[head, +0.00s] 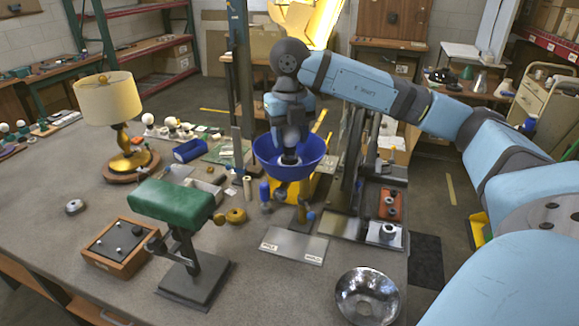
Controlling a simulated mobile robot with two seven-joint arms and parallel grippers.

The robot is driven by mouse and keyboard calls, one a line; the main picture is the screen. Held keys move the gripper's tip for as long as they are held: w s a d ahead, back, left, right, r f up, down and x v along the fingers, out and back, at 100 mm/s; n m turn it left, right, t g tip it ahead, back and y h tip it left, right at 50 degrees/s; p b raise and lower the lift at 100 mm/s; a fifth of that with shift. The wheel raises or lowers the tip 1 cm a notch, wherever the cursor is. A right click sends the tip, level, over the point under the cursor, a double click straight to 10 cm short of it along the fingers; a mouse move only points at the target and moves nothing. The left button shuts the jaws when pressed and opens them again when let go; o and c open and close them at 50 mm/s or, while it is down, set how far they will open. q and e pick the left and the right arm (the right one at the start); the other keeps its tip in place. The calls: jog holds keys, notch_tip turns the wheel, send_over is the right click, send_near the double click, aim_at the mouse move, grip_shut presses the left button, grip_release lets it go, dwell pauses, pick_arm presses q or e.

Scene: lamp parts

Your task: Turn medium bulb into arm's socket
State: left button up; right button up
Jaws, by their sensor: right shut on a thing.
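My right gripper (289,160) hangs down from the blue arm at the blue bowl (262,150). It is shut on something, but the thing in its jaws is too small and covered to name. My left gripper is not in view. Several white bulbs (149,119) stand in a row at the back left of the table; I cannot tell which is the medium one. A desk lamp with a green shade (172,201) stands at the front, with a brass end (219,219) at its right. I cannot make out an open socket on a lamp arm.
A lamp with a cream shade (107,98) stands at the left. A wooden box (119,244), a labelled grey plate (293,246) and a shiny metal bowl (367,296) are on the table. A dark upright frame (349,160) stands right of the blue bowl.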

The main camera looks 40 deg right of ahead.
jog(key=shift+f, duration=0.2)
jog(key=m+p, duration=0.1)
jog(key=m, duration=0.3)
jog(key=shift+a, duration=0.1)
jog(key=shift+f+m, duration=0.1)
jog(key=shift+m, duration=1.3)
jog(key=m+p, duration=0.1)
jog(key=m, duration=0.1)
jog(key=shift+m, duration=0.4)
jog(key=m+p, duration=0.1)
jog(key=m, duration=0.3)
jog(key=m+p, duration=0.1)
jog(key=m, duration=0.6)
jog(key=shift+p, duration=0.3)
